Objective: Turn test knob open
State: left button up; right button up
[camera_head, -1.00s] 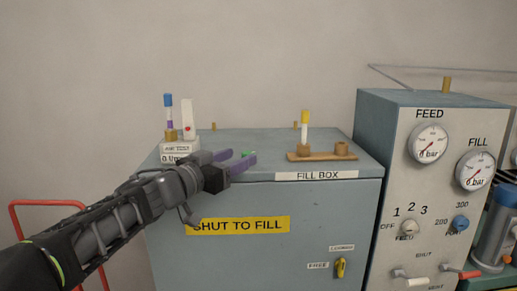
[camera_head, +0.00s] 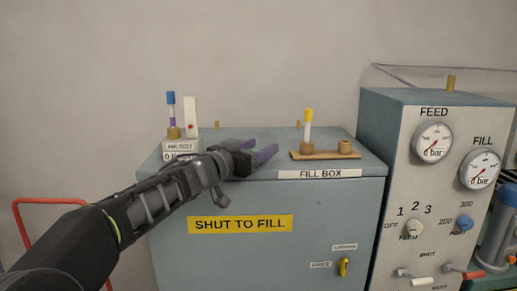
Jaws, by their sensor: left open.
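My left gripper (camera_head: 272,149) is open and empty, with its two purple fingers reaching right over the top of the grey-blue fill box (camera_head: 345,215). No knob marked as the test knob can be made out now. The small white test unit (camera_head: 181,147), with a label and a "0" readout, stands on the box top to the left behind the gripper. A blue-capped tube (camera_head: 172,115) and a white strip with a red dot (camera_head: 190,117) stand at it. The gripper covers part of the box top. My right gripper is not in view.
A yellow-capped tube (camera_head: 307,129) stands in a wooden holder (camera_head: 325,156) right of the fingers. A yellow latch knob (camera_head: 343,267) is on the box front. The gauge panel (camera_head: 445,190) with feed and fill dials rises at the right. A red rail (camera_head: 20,235) is at the left.

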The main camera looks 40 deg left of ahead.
pick_arm(q)
grip_shut()
dwell(0.4)
